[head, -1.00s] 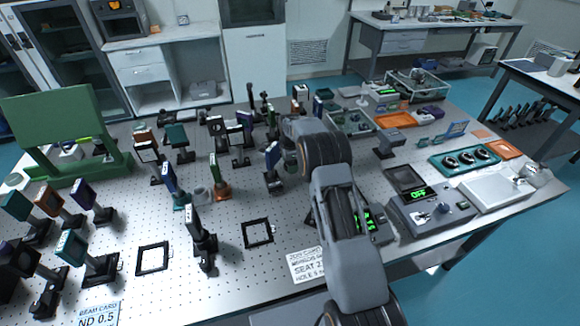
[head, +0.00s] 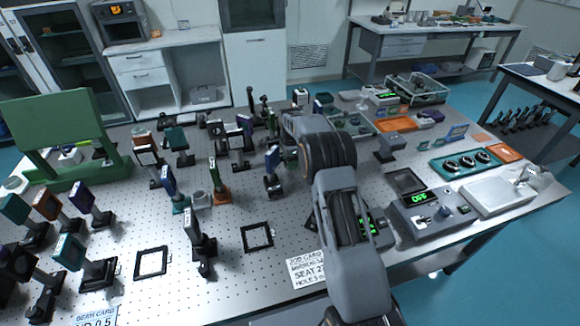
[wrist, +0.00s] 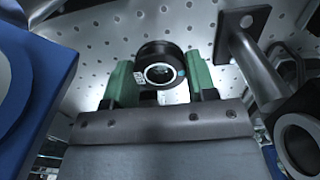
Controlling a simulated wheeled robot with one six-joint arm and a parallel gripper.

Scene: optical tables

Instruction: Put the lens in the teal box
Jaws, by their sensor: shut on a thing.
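The lens (wrist: 172,73) is a clear disc in a black ring mount, with a small white label and a teal mark. In the wrist view it sits between the green fingers of my gripper (wrist: 160,80), which is shut on it. The perforated table top shows behind it. In the head view my arm hides the lens and most of the gripper. A shallow teal box (head: 437,164) with several dark round pieces in it lies at the right of the table.
Several post-mounted optics crowd the table left of my arm; one blue mount (head: 272,160) is close by. In the wrist view a blue plate (wrist: 45,85) and a metal post (wrist: 250,65) flank the gripper. A controller (head: 430,212) and a pale plate (head: 495,196) are at right.

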